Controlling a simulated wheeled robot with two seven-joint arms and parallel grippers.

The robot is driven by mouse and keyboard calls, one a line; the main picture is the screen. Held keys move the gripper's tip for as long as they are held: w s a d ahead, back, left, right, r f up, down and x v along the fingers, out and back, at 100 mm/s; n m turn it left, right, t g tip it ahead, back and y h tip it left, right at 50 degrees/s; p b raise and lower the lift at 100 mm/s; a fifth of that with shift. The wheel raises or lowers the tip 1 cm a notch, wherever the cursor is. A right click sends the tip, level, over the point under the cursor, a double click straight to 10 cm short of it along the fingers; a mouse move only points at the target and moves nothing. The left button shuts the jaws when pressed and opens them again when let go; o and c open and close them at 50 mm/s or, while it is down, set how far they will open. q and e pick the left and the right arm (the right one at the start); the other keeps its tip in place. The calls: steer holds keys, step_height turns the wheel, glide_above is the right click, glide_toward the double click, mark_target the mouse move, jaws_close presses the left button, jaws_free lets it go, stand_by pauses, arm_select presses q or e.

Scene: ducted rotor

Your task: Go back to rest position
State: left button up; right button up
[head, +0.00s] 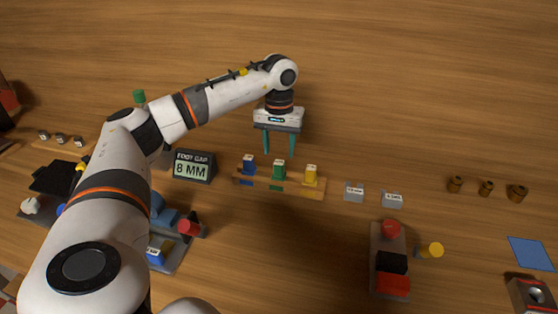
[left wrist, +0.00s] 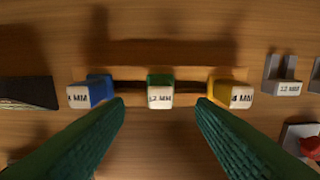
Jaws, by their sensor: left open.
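My left gripper (head: 279,150) hangs from the arm that comes in from the left. Its two green fingers are spread, with nothing between them, above and behind the wooden rack (head: 304,193). The rack holds a blue block (head: 249,166), a green block (head: 279,171) and a yellow block (head: 311,174) in a row. In the left wrist view the open fingers point toward the row, with the green block (left wrist: 160,97) centred between them. The blue block (left wrist: 98,91) and the yellow block (left wrist: 231,93) lie beyond the fingertips on either side. My right gripper is not in view.
A display (head: 194,166) reading "FOOT GAP 8 MM" stands left of the rack. Two grey labelled blocks (head: 354,192) and a dark tray (head: 377,240) with red and black parts are to the right. The table behind is clear.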

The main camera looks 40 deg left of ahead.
arm_select(q)
step_height(320, 180, up, 6)
steer(key=shift+r, duration=0.15)
